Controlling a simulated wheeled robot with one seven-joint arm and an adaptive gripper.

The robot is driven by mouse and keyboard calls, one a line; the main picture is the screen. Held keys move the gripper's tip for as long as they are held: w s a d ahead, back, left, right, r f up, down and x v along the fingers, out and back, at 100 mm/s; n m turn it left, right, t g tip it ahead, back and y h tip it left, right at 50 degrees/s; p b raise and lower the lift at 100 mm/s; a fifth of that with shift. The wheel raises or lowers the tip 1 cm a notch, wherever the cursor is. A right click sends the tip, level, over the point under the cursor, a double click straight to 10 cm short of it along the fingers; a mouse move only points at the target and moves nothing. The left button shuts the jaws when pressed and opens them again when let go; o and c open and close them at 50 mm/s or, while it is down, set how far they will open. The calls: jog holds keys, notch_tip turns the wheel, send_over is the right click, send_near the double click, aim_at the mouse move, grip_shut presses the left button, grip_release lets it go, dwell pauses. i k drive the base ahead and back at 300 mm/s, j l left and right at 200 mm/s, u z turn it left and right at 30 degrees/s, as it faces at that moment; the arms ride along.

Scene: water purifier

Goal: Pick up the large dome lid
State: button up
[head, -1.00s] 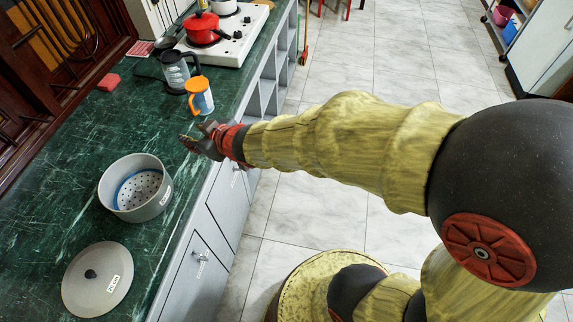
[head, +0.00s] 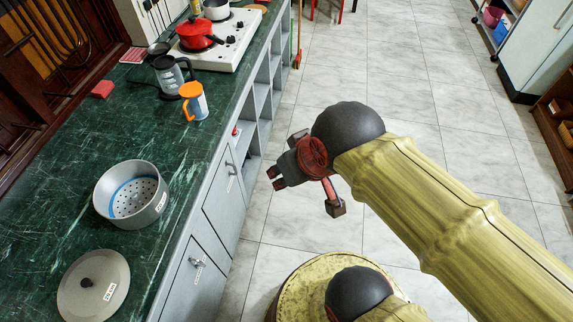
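The large dome lid (head: 93,286) is a round grey disc with a dark knob and a white label. It lies flat on the green counter at the lower left of the head view. My gripper (head: 274,178) is out past the counter's front edge, over the floor side, up and to the right of the lid. It is well apart from the lid. Its two dark fingers are spread with a gap between them, and I see nothing in them.
A grey pot with a perforated insert (head: 132,194) stands on the green counter (head: 60,190) just beyond the lid. Cabinets line the front.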

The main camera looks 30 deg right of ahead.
aim_at(96, 285)
jog(key=u, duration=1.8)
